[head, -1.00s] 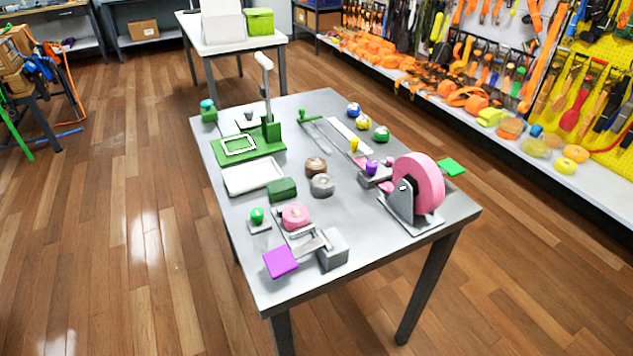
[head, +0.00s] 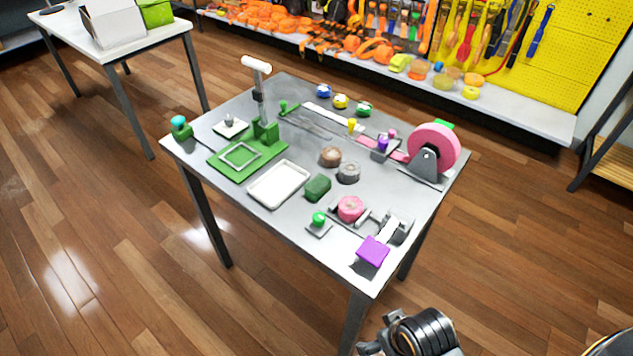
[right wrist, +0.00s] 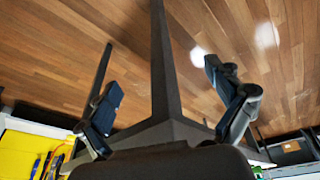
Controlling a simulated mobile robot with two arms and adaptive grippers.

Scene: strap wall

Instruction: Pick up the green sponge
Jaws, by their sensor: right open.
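The green sponge (head: 318,188) is a dark green block lying on the grey table (head: 225,215) in the head view. It sits between the white tray and a pink roll, with nothing on top of it. My right gripper (head: 375,348) shows only partly at the bottom edge of the head view, in front of and below the table, well apart from the sponge. In the right wrist view my right gripper (right wrist: 168,85) is open and empty, with a dark table leg behind the gap. The sponge does not show there. My left gripper is not in view.
Near the sponge are a white tray (head: 279,184), a pink roll (head: 350,208), a green knob (head: 319,218) and a brown roll (head: 331,156). A purple block (head: 373,251) is at the table's near corner. A green press (head: 265,130) and a large pink wheel (head: 434,146) stand higher.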

